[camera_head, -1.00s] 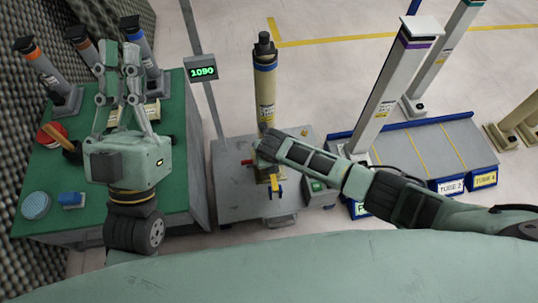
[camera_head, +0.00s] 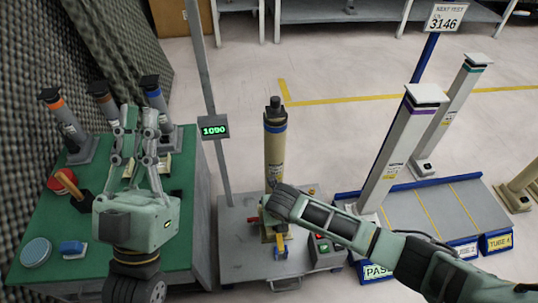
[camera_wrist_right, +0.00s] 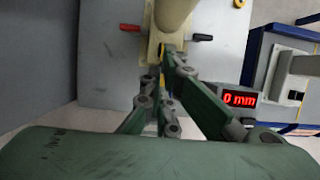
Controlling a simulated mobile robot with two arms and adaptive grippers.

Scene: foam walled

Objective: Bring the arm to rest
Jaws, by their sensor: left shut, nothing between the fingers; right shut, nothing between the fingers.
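My left gripper (camera_head: 139,118) stands upright over the green table at the left, its fingers shut and empty, in front of the tubes there. My right arm (camera_head: 385,243) comes in from the right. Its hand end is beside the base of a beige tube with a blue band (camera_head: 274,160) on the grey stand. In the right wrist view my right gripper (camera_wrist_right: 164,62) points at the tube's foot, fingers shut with nothing between them. I cannot tell whether the fingertips touch the foot.
A post with a 1090 display (camera_head: 214,130) stands behind. A rack with white tubes (camera_head: 400,150) is at right. Open floor lies behind.

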